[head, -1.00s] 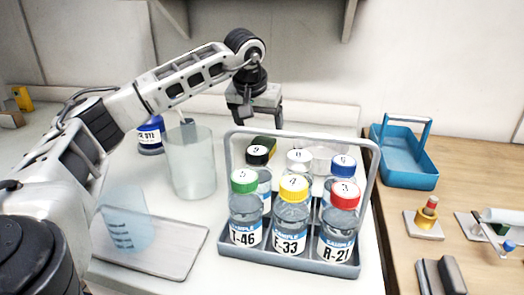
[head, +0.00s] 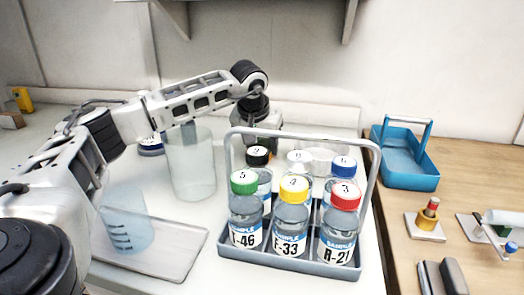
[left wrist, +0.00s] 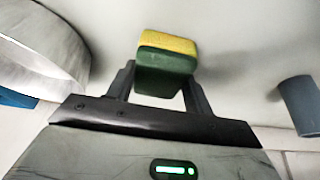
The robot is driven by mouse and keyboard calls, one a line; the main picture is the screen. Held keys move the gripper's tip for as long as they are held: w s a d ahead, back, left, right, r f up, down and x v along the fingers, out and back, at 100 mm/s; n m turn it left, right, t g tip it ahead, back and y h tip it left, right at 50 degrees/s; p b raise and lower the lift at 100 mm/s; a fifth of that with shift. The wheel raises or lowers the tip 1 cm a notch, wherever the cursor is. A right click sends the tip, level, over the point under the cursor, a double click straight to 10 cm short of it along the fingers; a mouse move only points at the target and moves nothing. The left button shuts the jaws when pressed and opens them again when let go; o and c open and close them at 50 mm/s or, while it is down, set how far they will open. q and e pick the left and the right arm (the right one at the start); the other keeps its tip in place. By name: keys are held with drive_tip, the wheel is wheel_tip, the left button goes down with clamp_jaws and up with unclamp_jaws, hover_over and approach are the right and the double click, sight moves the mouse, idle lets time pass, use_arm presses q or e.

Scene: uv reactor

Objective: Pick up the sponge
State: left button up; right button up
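The sponge (left wrist: 167,60), yellow on one layer and dark green on the other, shows in the left wrist view just past my left gripper (left wrist: 160,83). The two fingers stand apart, one on each side of the sponge's near end. Whether they touch it is hard to tell. In the head view my left gripper (head: 262,143) is low behind the bottle caddy's handle; its fingertips and the sponge are hidden there by the caddy and bottles. My right gripper is not in view.
A grey caddy (head: 228,250) with several capped bottles stands right in front of the left gripper. A clear beaker (head: 192,175) stands to its left, and a tilted blue beaker (head: 127,220) is over a tray (head: 170,262). A blue basket (head: 410,180) is at right.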

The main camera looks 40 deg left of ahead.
use_arm(q)
wheel_tip(320, 180, up, 10)
drive_tip(key=p, duration=0.1)
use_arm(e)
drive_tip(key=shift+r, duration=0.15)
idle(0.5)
use_arm(q)
drive_tip(key=shift+o, duration=0.2)
idle(0.3)
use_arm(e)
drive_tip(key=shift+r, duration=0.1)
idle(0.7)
